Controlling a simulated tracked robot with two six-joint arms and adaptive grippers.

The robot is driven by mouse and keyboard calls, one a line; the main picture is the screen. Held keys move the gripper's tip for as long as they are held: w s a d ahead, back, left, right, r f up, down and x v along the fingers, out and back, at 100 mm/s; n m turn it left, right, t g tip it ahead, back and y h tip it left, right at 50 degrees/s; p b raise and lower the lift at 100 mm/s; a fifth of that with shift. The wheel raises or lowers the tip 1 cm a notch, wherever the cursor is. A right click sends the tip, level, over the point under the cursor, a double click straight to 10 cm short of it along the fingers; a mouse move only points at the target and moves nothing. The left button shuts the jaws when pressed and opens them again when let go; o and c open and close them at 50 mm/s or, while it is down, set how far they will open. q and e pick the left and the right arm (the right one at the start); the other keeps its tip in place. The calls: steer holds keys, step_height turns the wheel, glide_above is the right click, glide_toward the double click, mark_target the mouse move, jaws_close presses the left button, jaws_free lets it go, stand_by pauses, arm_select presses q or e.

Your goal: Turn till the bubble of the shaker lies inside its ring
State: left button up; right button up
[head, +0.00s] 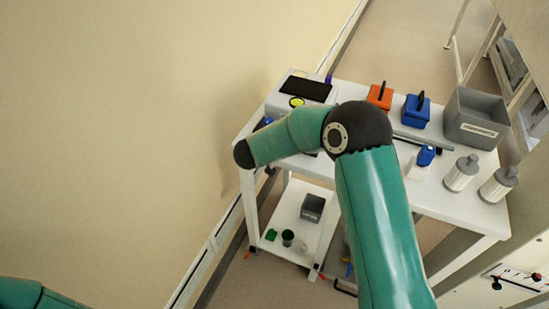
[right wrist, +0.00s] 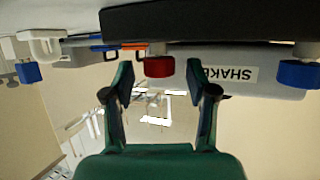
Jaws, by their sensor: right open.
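The shaker (head: 285,103) is a pale unit with a dark top plate (head: 306,89) at the far left end of the white table. A round yellow-green bubble level (head: 297,102) shows on it; the bubble's place against the ring is too small to tell. In the right wrist view the shaker's labelled side (right wrist: 245,75) has a red knob (right wrist: 158,67) and a blue knob (right wrist: 298,73). My right gripper (right wrist: 166,86) is open, its fingertips on either side of the red knob; contact cannot be told. In the head view my right arm hides it. My left gripper is out of view.
The white table (head: 445,197) also carries an orange box (head: 380,97), a blue box (head: 416,112), a grey bin (head: 478,118) and two grey-capped bottles (head: 461,173) (head: 498,185). A lower shelf (head: 290,218) holds small containers. The wall (head: 130,130) stands close on the left.

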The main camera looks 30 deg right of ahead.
steer(key=shift+s+d+f+n+t+b, duration=0.15)
steer(key=shift+f+n+t+b, duration=0.15)
steer(key=shift+n+t+b, duration=0.25)
steer(key=shift+s+r+n+t+y+b, duration=0.1)
steer(key=shift+r+n+t+y+b, duration=0.1)
steer(key=shift+n+t+y+b, duration=0.25)
arm_select(q)
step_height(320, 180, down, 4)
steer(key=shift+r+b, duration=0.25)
steer(key=shift+b, duration=0.05)
arm_select(e)
steer(key=v, duration=1.7)
steer(key=shift+w, duration=0.25)
